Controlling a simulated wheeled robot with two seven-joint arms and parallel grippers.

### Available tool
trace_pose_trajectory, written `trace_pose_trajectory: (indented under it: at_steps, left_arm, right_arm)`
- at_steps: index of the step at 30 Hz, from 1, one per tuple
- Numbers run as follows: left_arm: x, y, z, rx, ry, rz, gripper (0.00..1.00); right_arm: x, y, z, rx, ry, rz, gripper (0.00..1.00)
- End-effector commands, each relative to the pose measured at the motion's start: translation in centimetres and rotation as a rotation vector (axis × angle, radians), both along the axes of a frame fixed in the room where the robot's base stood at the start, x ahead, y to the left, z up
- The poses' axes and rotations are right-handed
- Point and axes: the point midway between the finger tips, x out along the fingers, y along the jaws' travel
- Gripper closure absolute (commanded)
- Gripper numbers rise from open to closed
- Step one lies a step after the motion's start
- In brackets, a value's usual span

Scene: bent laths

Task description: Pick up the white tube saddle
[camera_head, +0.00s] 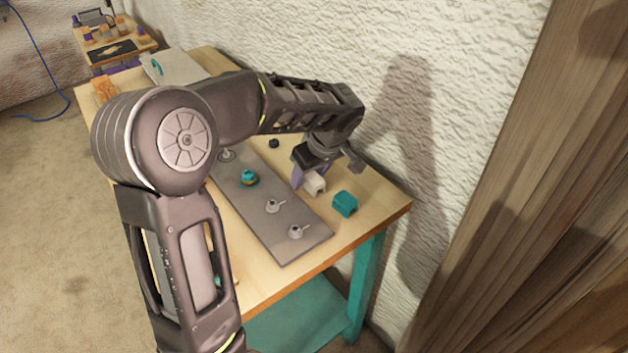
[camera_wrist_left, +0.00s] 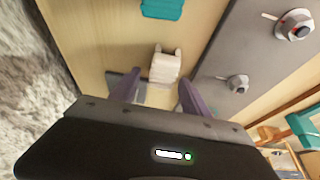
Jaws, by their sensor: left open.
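The white tube saddle (camera_head: 314,182) is a small block on the wooden table (camera_head: 384,210), beside the grey plate. In the left wrist view, the white saddle (camera_wrist_left: 165,67) lies just ahead of the fingertips, roughly centred between them. My left gripper (camera_head: 308,172) comes down from above, close to the saddle. In the left wrist view, my left gripper (camera_wrist_left: 158,90) has its two purple fingers apart with nothing held. I cannot tell whether a finger touches the saddle. My right gripper is out of view.
A teal saddle (camera_head: 345,204) sits close to the right of the white one. A grey plate (camera_head: 262,213) with several metal fittings and a teal-yellow piece (camera_head: 249,178) lies to the left. A textured wall (camera_head: 460,110) rises closely behind the table. A small dark part (camera_head: 274,143) lies further back.

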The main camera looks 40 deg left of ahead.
Motion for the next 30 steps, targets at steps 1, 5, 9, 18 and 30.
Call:
trace_pose_trajectory:
  at_steps: [1, 5, 9, 18, 30]
  left_arm:
    - [0.0, 0.05, -0.11, 0.0, 0.0, 0.0, 0.45]
    - [0.02, 0.03, -0.11, 0.0, 0.0, 0.0, 0.45]
    - [0.03, 0.02, -0.09, 0.0, -0.001, 0.0, 0.45]
    - [0.03, 0.0, -0.06, 0.0, -0.001, 0.0, 0.47]
    - [0.03, 0.0, -0.06, 0.0, -0.001, 0.0, 0.8]
  right_arm:
    - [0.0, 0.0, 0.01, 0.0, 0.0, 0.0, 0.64]
    - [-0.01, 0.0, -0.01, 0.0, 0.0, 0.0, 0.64]
    - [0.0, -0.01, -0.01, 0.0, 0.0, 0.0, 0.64]
    - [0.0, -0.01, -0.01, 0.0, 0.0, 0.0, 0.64]
    - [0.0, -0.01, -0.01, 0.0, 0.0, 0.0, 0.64]
